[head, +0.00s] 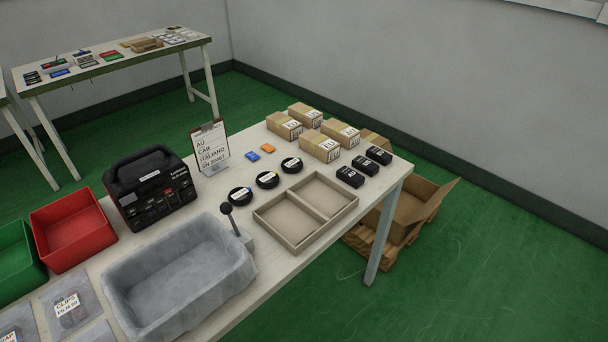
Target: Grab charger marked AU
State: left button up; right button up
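Three small black blocks with white markings, which look like chargers, stand in a row at the right end of the table: a near one (350,177), a middle one (365,166) and a far one (378,155). Their markings are too small to read surely, so I cannot tell which is marked AU. A clipboard (211,148) stands upright on the table, and its sheet lists AU, CAR and ITALIANO with a serial number line. Neither of my grippers is in view.
The table (290,262) also holds a two-part tray (305,210), labelled cartons (320,146), black discs (267,180), a grey bin (180,275), a black power unit (150,188) and a red bin (72,230). Open cardboard boxes (415,210) stand beyond its right edge.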

aim_at(352, 177)
jog(key=i+l+u, duration=0.2)
jog(key=u, duration=0.2)
jog(key=i+l+u, duration=0.1)
jog(key=l+u, duration=0.35)
jog(key=i+l+u, duration=0.1)
jog(key=l+u, duration=0.7)
